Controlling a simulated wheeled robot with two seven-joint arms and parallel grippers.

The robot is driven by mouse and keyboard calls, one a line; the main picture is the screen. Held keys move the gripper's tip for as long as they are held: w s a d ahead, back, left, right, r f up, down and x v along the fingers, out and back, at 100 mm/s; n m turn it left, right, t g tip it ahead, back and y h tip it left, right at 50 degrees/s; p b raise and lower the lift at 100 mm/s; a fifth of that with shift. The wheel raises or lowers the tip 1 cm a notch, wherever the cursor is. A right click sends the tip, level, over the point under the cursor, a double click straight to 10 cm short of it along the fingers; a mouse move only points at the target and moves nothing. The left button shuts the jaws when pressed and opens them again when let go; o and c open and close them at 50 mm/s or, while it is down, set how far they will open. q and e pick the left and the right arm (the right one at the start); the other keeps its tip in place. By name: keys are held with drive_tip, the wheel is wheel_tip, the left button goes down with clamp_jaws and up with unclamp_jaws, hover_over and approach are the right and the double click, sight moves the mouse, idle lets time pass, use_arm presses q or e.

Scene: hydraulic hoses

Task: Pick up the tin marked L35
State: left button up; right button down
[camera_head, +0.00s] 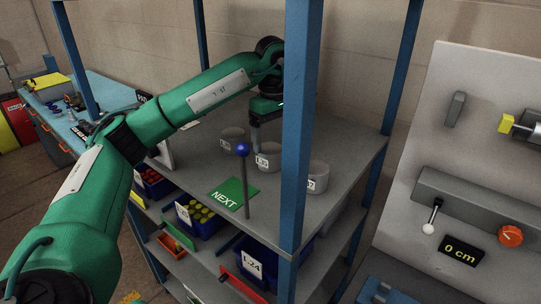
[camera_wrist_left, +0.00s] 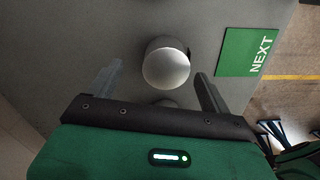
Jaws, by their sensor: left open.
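Three grey tins stand in a row on the top shelf in the head view. The middle tin (camera_head: 270,151) has a white label that starts with L3, its last character hard to read. The left tin (camera_head: 232,133) has a label too small to read, and the right tin (camera_head: 317,178) is partly hidden by the blue post. My left gripper (camera_head: 256,142) is above the shelf beside the middle tin. In the left wrist view it (camera_wrist_left: 158,82) is open and empty, with one round tin (camera_wrist_left: 166,67) ahead between its fingers. Another tin (camera_wrist_left: 165,102) is mostly hidden by my palm.
A green NEXT card (camera_head: 232,193) lies on the shelf before the tins. A blue-knobbed rod (camera_head: 244,180) stands near it, and a blue rack post (camera_head: 299,120) rises at the front corner. Lower shelves hold bins (camera_head: 203,218). A control panel (camera_head: 480,130) stands to the right.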

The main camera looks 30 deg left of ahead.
sight(270, 148)
use_arm(q)
drive_tip(key=shift+s+a+f+p, duration=0.1)
drive_tip(key=shift+s+f+p, duration=0.15)
drive_tip(key=shift+f+p, duration=0.15)
drive_tip(key=f+p, duration=0.1)
drive_tip(key=f, duration=0.1)
drive_tip(key=f+p, duration=0.1)
drive_tip(key=f, duration=0.1)
drive_tip(key=shift+s+a, duration=0.2)
drive_tip(key=shift+f, duration=0.3)
drive_tip(key=c, duration=1.1)
drive_tip(key=shift+r, duration=0.1)
